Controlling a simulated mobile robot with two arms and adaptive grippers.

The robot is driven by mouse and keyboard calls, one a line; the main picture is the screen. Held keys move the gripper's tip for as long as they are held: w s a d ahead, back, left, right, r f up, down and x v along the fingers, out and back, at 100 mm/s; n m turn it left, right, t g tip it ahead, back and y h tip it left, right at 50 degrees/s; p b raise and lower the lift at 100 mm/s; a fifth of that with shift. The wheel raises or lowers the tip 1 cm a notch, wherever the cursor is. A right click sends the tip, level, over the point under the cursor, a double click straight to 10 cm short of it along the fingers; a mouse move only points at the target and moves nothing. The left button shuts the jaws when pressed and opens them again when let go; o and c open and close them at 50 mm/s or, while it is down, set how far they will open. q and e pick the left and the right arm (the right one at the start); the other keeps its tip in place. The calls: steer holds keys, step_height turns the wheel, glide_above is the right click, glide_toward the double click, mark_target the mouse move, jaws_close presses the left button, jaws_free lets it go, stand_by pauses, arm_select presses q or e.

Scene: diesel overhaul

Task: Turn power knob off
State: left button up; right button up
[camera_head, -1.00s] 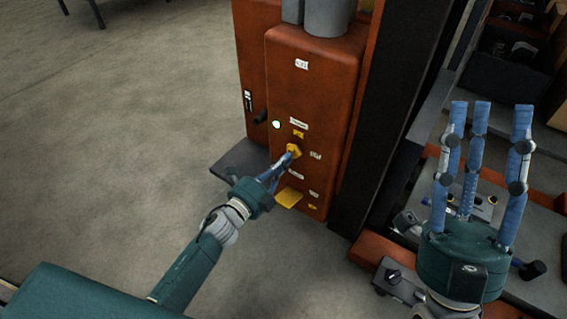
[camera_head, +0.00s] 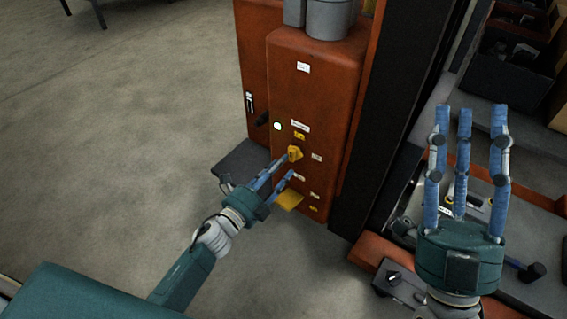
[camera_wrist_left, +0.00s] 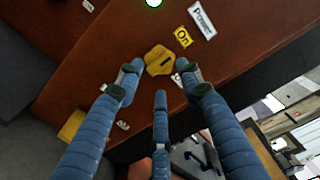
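The yellow power knob (camera_head: 295,154) is on the front of the orange-red cabinet (camera_head: 315,85). In the left wrist view the knob (camera_wrist_left: 159,61) sits just beyond my fingertips, below the "Power" label (camera_wrist_left: 202,19) and the yellow "On" label (camera_wrist_left: 183,37). My left gripper (camera_head: 282,172) is open in front of the knob, its blue fingers spread and apart from it in the left wrist view (camera_wrist_left: 162,90). Nothing is between the fingers. My right gripper (camera_head: 468,115) is open and empty, fingers pointing up, over the bench at the right.
A lit green-white lamp (camera_head: 278,127) is on the cabinet, left of the "Power" label. A yellow piece (camera_head: 290,200) sits low on the cabinet below my left gripper. A black post (camera_head: 385,110) stands right of the cabinet.

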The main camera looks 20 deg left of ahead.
arm_select(q)
steer(key=shift+s+a, duration=0.25)
steer(key=shift+s, duration=0.3)
arm_select(e)
steer(key=shift+w+f+g, duration=0.3)
steer(key=shift+w+f, duration=0.1)
steer(key=shift+w, duration=0.1)
arm_select(q)
steer(key=shift+c, duration=0.5)
